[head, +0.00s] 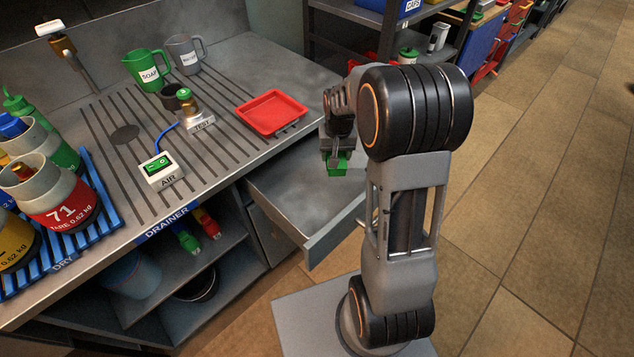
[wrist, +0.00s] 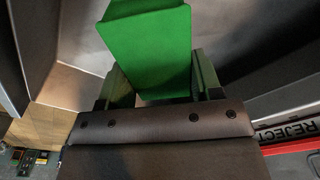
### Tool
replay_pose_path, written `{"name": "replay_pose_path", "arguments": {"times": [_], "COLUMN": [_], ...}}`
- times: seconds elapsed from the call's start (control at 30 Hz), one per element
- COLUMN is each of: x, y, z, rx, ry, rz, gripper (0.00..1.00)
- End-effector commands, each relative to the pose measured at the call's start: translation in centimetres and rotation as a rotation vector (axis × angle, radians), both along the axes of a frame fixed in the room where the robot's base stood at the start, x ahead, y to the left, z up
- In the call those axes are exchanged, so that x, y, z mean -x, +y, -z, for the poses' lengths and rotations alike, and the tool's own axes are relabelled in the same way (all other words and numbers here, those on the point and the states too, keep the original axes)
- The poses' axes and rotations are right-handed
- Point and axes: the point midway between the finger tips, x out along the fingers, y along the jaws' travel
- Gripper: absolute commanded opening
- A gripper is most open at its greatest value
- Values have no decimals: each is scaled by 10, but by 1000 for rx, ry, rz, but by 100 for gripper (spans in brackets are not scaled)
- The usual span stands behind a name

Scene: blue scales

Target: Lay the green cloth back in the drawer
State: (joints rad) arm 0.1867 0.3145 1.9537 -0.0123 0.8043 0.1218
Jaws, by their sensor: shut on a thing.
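My gripper (head: 338,160) is shut on the green cloth (head: 337,170), which looks like a small folded green block. In the wrist view the cloth (wrist: 150,48) sits between the two fingers of my gripper (wrist: 164,85). In the head view the cloth appears over the open drawer (head: 292,200), near its back right. The drawer is pulled out from under the counter and its grey floor looks bare. I cannot tell whether the cloth touches the drawer floor. My arm hides part of the drawer's right side.
A red tray (head: 271,112) lies on the counter above the drawer. Cans stand on a blue rack (head: 85,230). Open shelves (head: 195,250) are left of the drawer.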

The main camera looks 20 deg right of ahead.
Motion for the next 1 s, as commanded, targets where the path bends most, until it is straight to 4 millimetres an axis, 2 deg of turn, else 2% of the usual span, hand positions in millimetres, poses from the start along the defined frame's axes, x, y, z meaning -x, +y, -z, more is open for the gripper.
{"name": "replay_pose_path", "arguments": {"times": [0.03, 0.2, 0.3, 0.53, 0.83, 1.0], "x": [0, 2, 3, 4, 3, 4], "y": [-5, -13, -16, -16, -16, -16], "z": [9, 10, 21, 56, 74, 96], "rx": [1, 0, -1, -1, 0, -1], "ry": [-5, -1, 3, 3, 1, 3], "rz": [16, 46, 55, 57, 57, 56], "gripper": [32, 32, 32, 32, 32, 32]}}
